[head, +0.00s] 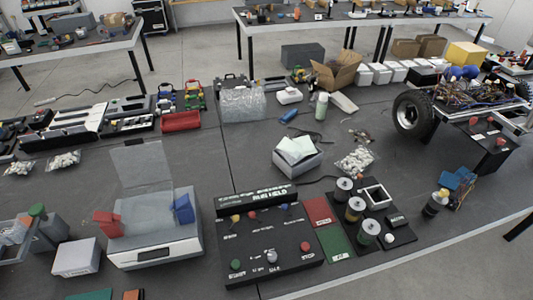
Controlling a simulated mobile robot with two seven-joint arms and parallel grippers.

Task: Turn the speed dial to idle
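A black control panel (240,262) lies on the near part of the dark table, just right of the picture's middle-left. A small pale round knob (271,256) sits near its front middle, with white lettering around it; this looks like the speed dial. The lettering is too small to read surely, and I cannot tell which mark the dial points at. A green button (236,265) is at its left and a red button (304,246) at its right. Several small coloured knobs line its back part. Neither of my grippers is in view.
A grey scale-like box (155,252) with red and blue blocks stands left of the panel. Red (319,211) and green (335,243) mats lie right of it, then a black tray with several cylinders. A white box (297,166) with paper stands behind. Bare table separates some items.

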